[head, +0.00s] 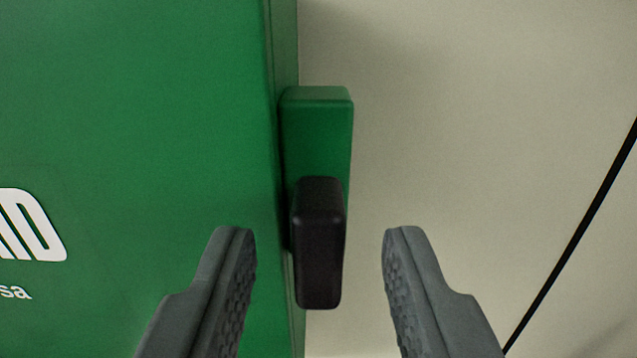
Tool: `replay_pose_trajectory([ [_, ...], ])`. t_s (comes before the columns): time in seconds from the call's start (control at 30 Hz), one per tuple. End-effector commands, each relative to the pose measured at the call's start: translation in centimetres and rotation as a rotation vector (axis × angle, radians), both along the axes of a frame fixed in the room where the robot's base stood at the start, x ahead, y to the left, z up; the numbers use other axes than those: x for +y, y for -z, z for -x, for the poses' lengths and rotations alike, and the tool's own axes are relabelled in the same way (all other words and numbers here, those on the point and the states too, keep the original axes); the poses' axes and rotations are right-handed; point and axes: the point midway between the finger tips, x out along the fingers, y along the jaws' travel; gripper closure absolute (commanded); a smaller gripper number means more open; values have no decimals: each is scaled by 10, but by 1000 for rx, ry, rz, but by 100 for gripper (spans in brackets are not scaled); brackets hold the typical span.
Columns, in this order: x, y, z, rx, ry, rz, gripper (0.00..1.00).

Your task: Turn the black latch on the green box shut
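The black latch (319,245) hangs straight down from a green mounting block (317,130) at the right edge of the green box (140,120). The latch is upright in the picture, its lower end rounded. My gripper (319,238) is open, with one grey finger to the left of the latch's lower part and the other to its right. A gap shows between each finger and the latch in the picture. How far the fingertips are from it in depth I cannot tell.
White lettering (32,225) marks the box front at the left. A plain beige surface (470,110) fills the right side, with a thin black diagonal line (575,238) across it. Nothing else stands around the latch.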

Motion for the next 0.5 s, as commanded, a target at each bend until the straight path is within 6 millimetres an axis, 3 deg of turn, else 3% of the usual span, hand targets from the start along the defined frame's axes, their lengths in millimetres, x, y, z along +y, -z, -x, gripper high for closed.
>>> replay_pose_trajectory([
  [0.2,0,0,-14,-1,0,-1,64],
  [0.5,1,0,-15,-1,0,-1,64],
])
